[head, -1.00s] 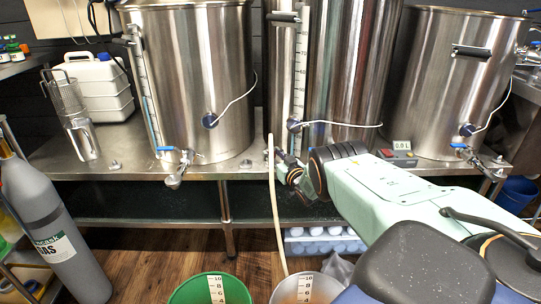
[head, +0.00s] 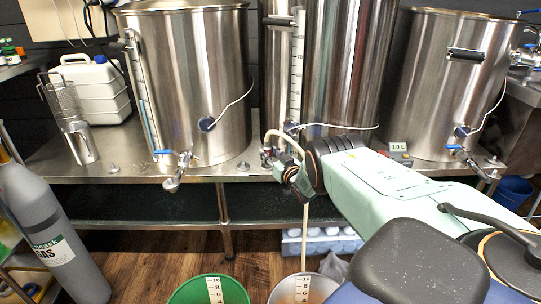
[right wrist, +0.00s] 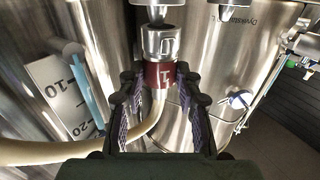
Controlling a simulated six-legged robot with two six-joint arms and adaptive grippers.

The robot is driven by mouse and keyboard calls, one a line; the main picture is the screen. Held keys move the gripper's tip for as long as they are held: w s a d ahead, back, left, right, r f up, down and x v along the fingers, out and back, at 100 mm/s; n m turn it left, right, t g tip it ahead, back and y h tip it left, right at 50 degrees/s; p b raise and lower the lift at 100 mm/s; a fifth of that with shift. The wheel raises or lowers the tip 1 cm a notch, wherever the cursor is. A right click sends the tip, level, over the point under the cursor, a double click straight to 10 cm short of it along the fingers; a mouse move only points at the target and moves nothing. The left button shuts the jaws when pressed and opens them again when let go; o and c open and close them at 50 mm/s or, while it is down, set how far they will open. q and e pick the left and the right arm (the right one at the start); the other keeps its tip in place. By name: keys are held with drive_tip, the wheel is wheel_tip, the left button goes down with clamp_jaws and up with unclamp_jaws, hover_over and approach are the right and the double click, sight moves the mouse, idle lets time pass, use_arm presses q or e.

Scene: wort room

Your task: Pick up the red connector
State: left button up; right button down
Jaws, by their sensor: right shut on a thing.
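The red connector (right wrist: 158,75) shows in the right wrist view as a dark red band with a white mark, under a steel fitting (right wrist: 160,40). My right gripper (right wrist: 157,88) is shut on it, one finger on each side. A beige hose (right wrist: 75,150) curves up to the connector from the left. In the head view my right gripper (head: 283,172) is at the front edge of the steel table, below the middle kettle. The connector is too small there to make out clearly. I cannot tell whether the connector and the fitting above are joined. My left gripper is out of view.
Steel kettles stand on the table (head: 235,172), with outlet valves such as the left one (head: 178,168) over its edge. A gas cylinder (head: 45,235) stands at left.

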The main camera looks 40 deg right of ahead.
wheel_tip(320, 180, up, 6)
drive_tip(key=p, duration=0.3)
drive_tip(key=s+a+p, duration=0.1)
drive_tip(key=a+p, duration=0.3)
drive_tip(key=a, duration=1.5)
drive_tip(key=shift+s+a+f+p, duration=0.25)
drive_tip(key=shift+s+f+p, duration=0.05)
drive_tip(key=shift+s+f, duration=0.1)
drive_tip(key=shift+w, duration=0.1)
drive_tip(key=shift+r+p, duration=1.85)
drive_tip(key=shift+r, duration=0.45)
